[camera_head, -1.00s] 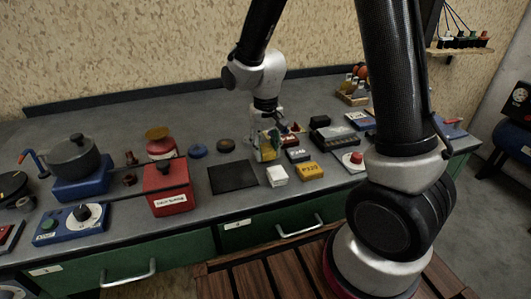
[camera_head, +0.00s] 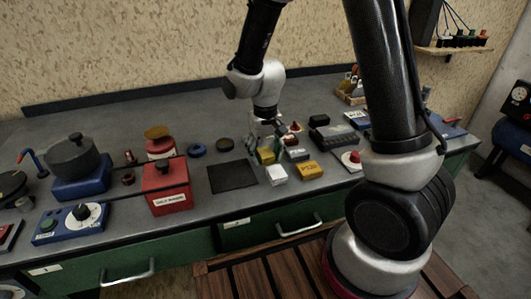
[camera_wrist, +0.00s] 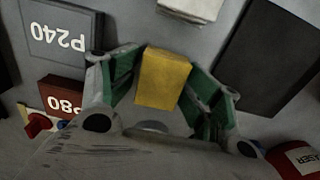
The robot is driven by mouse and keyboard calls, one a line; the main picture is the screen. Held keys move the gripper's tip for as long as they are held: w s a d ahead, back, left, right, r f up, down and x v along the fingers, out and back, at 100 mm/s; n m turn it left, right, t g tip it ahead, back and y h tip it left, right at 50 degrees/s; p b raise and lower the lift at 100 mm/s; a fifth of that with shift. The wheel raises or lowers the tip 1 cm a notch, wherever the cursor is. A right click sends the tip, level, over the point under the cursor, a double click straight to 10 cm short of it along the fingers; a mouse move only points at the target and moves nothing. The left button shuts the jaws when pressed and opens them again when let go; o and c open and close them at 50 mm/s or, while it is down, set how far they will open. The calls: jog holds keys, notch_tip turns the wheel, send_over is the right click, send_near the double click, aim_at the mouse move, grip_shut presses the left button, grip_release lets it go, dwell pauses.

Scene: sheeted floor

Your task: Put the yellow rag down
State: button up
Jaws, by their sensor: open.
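The yellow rag (camera_head: 266,157) looks like a small folded block. It sits on the grey bench top, just behind a white block. In the wrist view the yellow rag (camera_wrist: 163,79) lies between the spread fingers of my gripper (camera_wrist: 164,82). The green finger pads stand on either side of it, with their tips close to its edges. I cannot tell whether either tip touches it. In the head view my gripper (camera_head: 266,140) is right above and around the rag, open, and hides part of it.
The white block (camera_head: 276,174), yellow P320 block (camera_head: 309,170) and black mat (camera_head: 232,176) lie close by. A red box (camera_head: 166,187) stands left of the mat.

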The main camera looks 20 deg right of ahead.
aim_at(265, 152)
notch_tip(265, 152, up, 12)
jog(key=s+d+r+t, duration=0.2)
jog(key=s+d+r, duration=0.4)
jog(key=s, duration=0.3)
jog(key=s+d+r+t, duration=0.2)
jog(key=s+d+r, duration=0.4)
jog(key=s+d, duration=0.3)
jog(key=shift+s, duration=0.5)
dwell(0.5)
